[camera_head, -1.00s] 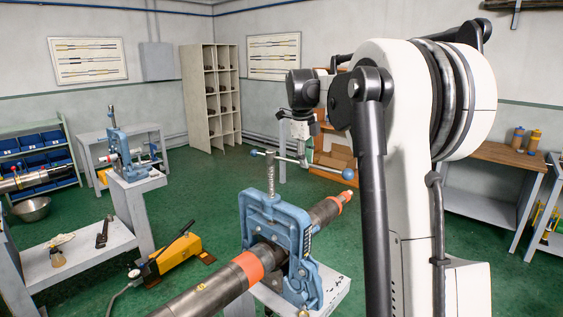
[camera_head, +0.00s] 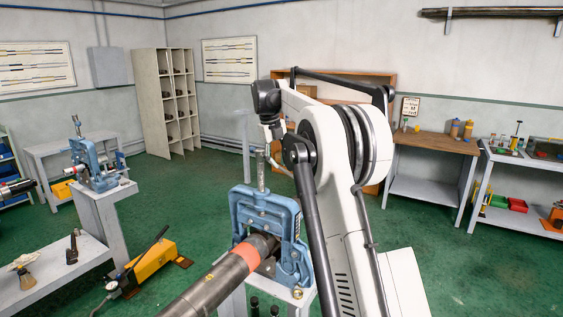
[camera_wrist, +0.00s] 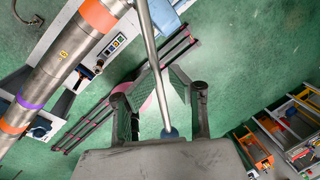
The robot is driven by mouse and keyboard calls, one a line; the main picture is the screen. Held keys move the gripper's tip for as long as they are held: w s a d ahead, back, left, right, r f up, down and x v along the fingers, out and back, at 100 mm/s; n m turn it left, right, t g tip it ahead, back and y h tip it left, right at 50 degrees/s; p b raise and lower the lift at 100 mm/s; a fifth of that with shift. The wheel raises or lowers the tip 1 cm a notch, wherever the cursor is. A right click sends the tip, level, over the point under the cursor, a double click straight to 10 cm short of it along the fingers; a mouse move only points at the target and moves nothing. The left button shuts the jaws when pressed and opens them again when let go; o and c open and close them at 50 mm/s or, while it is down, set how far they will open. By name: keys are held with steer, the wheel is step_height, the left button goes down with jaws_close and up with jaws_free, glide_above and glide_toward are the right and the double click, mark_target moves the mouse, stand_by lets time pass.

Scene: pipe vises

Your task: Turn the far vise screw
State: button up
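A blue pipe vise (camera_head: 291,222) stands in the middle of the head view, clamped around a steel pipe with an orange band (camera_head: 258,247). Its upright screw (camera_head: 261,172) rises from the top; part of its crossbar is hidden by my arm. In the wrist view, a metal bar (camera_wrist: 151,55) with a dark blue ball end (camera_wrist: 169,133) runs between the fingers of my gripper (camera_wrist: 160,104). The fingers are apart, with a gap visible around the bar. In the head view my gripper is small and mostly hidden by the arm, close to the screw top.
A second blue vise (camera_head: 102,170) stands on a grey bench at left. A yellow pump (camera_head: 150,268) lies on the green floor between the vises. A workbench (camera_head: 430,146) and a shelf (camera_head: 535,170) stand at right. Open floor lies between.

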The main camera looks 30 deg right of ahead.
steer(key=shift+o, duration=0.6)
steer(key=shift+w+f, duration=0.1)
steer(key=shift+a, duration=0.1)
step_height(320, 180, up, 12)
steer(key=a, duration=0.2)
steer(key=shift+a, duration=0.2)
